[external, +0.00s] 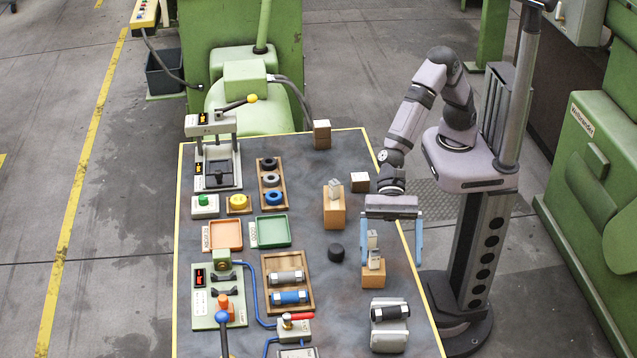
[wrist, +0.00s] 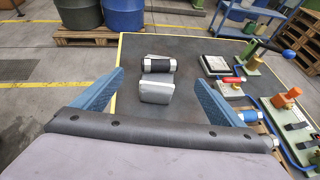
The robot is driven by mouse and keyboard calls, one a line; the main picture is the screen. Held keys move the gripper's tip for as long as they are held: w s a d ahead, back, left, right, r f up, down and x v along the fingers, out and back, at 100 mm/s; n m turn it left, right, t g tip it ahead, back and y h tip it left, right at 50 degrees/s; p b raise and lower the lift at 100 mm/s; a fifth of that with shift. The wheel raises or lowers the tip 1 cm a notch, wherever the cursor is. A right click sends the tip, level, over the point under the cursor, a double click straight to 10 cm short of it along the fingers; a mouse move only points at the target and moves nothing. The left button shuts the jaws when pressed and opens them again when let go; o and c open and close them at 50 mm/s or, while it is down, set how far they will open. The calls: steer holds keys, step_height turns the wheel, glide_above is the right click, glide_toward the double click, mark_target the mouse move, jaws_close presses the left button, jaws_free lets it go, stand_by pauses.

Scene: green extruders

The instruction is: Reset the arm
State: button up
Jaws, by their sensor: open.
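My gripper (external: 391,242) hangs at the right edge of the dark table (external: 345,290), with its two blue fingers spread wide and nothing held between them. In the external view, a small grey metal part on a wooden block (external: 373,275) shows between or behind the fingers; I cannot tell its exact depth. In the wrist view, the open fingers (wrist: 165,95) frame a grey block with a black and silver cylinder (wrist: 158,66) on it. That cylinder also shows in the external view (external: 390,312), at the table's front right.
An orange tray (external: 226,235), a green tray (external: 273,231), a rack of cylinders (external: 288,286) and a press (external: 213,155) fill the left side.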

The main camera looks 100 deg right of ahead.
stand_by(0.3)
steer(key=s+d+f+n+g, duration=0.1)
steer(key=s+f+n, duration=0.1)
steer(key=n, duration=0.1)
steer(key=s+d+f+n+g+h, duration=0.1)
steer(key=s+f+n, duration=0.1)
steer(key=n, duration=0.1)
steer(key=s+d+f+n+g+h, duration=0.1)
steer(key=s+f+n, duration=0.1)
steer(key=n, duration=0.2)
steer(key=shift+s+d, duration=0.1)
steer(key=shift+s, duration=0.05)
steer(key=s+d+f+n+g+h, duration=0.1)
steer(key=s+d+f+n+h, duration=0.4)
steer(key=d, duration=0.4)
steer(key=s+d+f+n+g+h, duration=0.2)
steer(key=s+d+f+n, duration=0.3)
steer(key=d, duration=0.4)
steer(key=d+r+n+t+h+p, duration=0.1)
steer(key=d+r+n+h+p, duration=0.15)
steer(key=d, duration=0.65)
steer(key=d+r+n+h+p, duration=0.2)
steer(key=d+r+n, duration=0.1)
steer(key=d, duration=0.7)
steer(key=w+d+r+m+t+p, duration=0.2)
steer(key=w+d+r+m+p, duration=0.2)
steer(key=d+r, duration=0.5)
steer(key=shift+d+m+t+y, duration=0.3)
steer(key=shift+d+m+y, duration=0.15)
steer(key=shift+d+m, duration=0.25)
